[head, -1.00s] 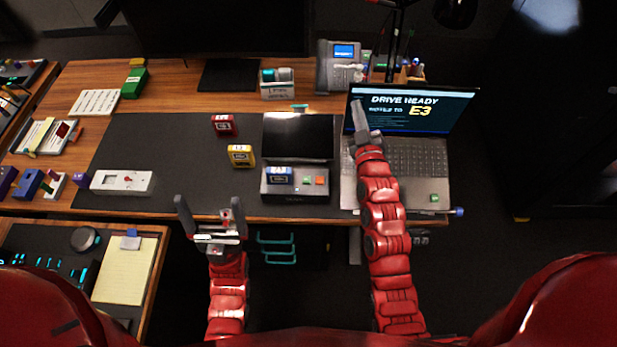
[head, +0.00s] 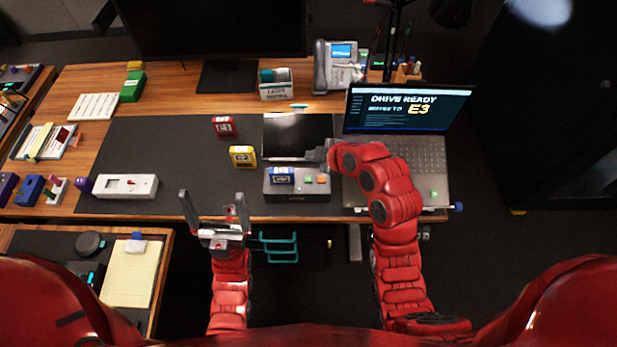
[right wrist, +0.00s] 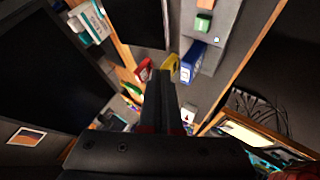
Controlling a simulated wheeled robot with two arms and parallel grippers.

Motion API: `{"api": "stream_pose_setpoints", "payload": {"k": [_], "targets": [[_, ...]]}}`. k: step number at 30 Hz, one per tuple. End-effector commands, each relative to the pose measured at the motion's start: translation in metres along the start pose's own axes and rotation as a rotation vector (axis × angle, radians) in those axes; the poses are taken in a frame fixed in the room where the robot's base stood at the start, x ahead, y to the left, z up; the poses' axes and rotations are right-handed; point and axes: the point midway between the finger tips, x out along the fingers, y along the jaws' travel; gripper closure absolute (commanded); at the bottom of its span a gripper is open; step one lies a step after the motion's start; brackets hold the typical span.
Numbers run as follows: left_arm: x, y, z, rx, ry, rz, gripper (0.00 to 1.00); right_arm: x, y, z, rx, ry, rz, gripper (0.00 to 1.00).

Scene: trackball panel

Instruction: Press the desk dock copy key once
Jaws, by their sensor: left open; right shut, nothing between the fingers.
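The desk dock (head: 297,193) sits on the dark mat left of the laptop, a blue cartridge (head: 281,175) in its left part. A green key (head: 307,178) and an orange key (head: 321,178) are beside the cartridge; I cannot read which one is copy. The dock also shows in the right wrist view (right wrist: 205,45), with the green key (right wrist: 203,22). My right gripper (head: 280,159) is shut and empty, pointing left above the dock's back edge, apart from the keys. My left gripper (head: 212,197) is open and empty near the desk's front edge.
A yellow cartridge (head: 242,156) and a red cartridge (head: 224,126) stand left of the dock. A dark screen (head: 297,133) is behind it. The laptop (head: 408,110) displays "DRIVE READY" and "E3". The mat's left part is largely clear.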

Motion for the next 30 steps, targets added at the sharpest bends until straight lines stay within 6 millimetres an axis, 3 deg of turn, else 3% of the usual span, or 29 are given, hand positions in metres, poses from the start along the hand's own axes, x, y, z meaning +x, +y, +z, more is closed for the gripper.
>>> {"api": "stream_pose_setpoints", "payload": {"k": [17, 27, 30], "targets": [[0.001, 0.000, 0.000, 0.000, 0.000, 0.000, 0.00, 0.010, -0.007, 0.007, 0.002, 0.000, 0.000, 1.00], [0.004, 0.000, -0.001, 0.000, 0.000, 0.000, 0.00, 0.042, -0.031, 0.031, 0.004, -0.001, 0.000, 1.00], [-0.017, 0.001, 0.003, 0.000, 0.000, 0.000, 0.00, 0.056, -0.040, 0.041, 0.002, 0.000, 0.004, 1.00]]}}
